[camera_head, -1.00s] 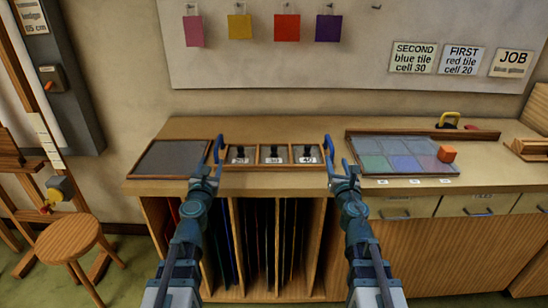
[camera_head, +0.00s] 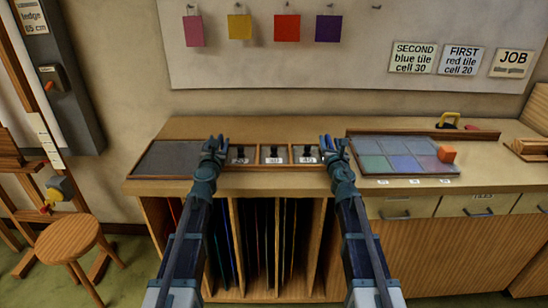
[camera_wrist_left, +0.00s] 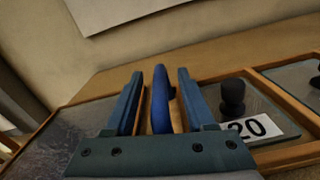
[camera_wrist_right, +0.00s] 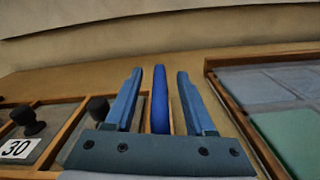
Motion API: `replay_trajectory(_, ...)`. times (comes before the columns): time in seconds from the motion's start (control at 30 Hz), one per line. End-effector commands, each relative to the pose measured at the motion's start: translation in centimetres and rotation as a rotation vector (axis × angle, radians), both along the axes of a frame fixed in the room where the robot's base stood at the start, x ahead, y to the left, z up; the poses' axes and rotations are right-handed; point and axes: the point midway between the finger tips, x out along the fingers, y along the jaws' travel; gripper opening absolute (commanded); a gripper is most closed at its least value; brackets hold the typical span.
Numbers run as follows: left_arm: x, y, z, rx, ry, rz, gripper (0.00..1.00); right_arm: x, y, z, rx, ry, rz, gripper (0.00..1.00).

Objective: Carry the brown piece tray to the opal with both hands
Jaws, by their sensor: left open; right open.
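The brown piece tray (camera_head: 273,169) lies on the bench, with labelled cells 20, 30 and 40, each holding a black knob. My left gripper (camera_head: 216,142) is open at its left end; a blue handle (camera_wrist_left: 160,100) stands between the fingers, with gaps visible. My right gripper (camera_head: 333,142) is open at its right end, with the other blue handle (camera_wrist_right: 160,100) between its fingers. No thing is labelled opal. A dark grey framed panel (camera_head: 172,158) lies left of the tray, and a pale leaded panel (camera_head: 395,148) lies right of it.
An orange block (camera_head: 447,154) sits on the right panel's right edge. A wooden bar (camera_head: 475,135) and a yellow-handled tool (camera_head: 449,118) lie behind it. The bench (camera_head: 260,128) behind the tray is clear. A stool (camera_head: 68,238) stands at left.

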Motion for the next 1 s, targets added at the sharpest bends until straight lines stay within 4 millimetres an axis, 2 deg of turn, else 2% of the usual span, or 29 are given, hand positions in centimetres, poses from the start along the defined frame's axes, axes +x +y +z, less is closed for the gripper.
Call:
replay_trajectory(0.17, -0.06, -0.01, 0.0, 0.0, 0.0, 0.0, 0.55, -0.06, 0.01, 0.0, 0.0, 0.0, 0.0, 0.55)
replay_trajectory(0.4, -0.07, -0.01, 0.0, 0.0, 0.0, 0.0, 0.13, -0.07, 0.02, 0.0, 0.0, 0.0, 0.0, 0.13)
replay_trajectory(0.47, -0.07, 0.0, 0.0, 0.0, 0.0, 0.0, 0.03, -0.07, 0.02, 0.0, 0.0, 0.0, 0.0, 0.02)
replay_trajectory(0.5, -0.07, 0.0, 0.0, 0.0, 0.0, 0.0, 0.0, -0.07, 0.02, 0.0, 0.0, 0.0, 0.0, 0.0)
replay_trajectory(1.0, -0.09, 0.03, 0.0, 0.001, 0.0, 0.0, 0.0, -0.07, 0.01, 0.0, 0.0, 0.0, 0.0, 0.0)
